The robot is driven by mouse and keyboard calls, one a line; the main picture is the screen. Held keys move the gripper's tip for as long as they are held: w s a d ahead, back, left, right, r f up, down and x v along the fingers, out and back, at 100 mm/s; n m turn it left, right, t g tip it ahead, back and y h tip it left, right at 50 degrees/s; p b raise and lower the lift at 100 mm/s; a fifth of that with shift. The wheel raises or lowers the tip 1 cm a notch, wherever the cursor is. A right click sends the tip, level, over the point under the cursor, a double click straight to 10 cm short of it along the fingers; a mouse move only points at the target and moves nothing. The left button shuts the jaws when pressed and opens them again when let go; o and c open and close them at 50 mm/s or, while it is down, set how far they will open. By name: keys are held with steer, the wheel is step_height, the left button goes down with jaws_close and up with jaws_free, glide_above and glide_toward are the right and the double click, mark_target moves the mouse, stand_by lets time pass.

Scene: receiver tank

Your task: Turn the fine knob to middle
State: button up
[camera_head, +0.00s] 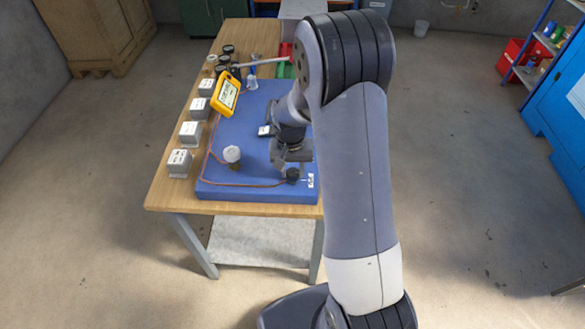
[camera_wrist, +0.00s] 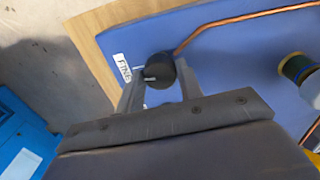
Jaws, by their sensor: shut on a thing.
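The fine knob (camera_wrist: 158,66) is black and round, on the blue board (camera_wrist: 225,45) next to a white label (camera_wrist: 122,67) reading "FINE". A pale mark shows on the knob's lower left side in the wrist view. My gripper (camera_wrist: 160,82) has one finger on each side of the knob and is shut on it. The fingers partly hide the knob's lower part. In the head view the knob (camera_head: 292,174) sits at the board's near right corner, just below my gripper (camera_head: 290,163).
A copper wire (camera_wrist: 235,20) runs from the knob across the board. My arm hides the table's right side.

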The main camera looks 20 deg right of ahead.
mark_target(291, 172)
steer(key=shift+c, duration=0.6)
steer(key=shift+f+n+b, duration=0.1)
steer(key=shift+n+b, duration=0.2)
steer(key=shift+b, duration=0.1)
steer(key=shift+n+b, duration=0.35)
steer(key=shift+n, duration=0.25)
steer(key=o, duration=1)
step_height(291, 172, up, 11)
steer(key=b, duration=0.1)
steer(key=shift+a, duration=0.2)
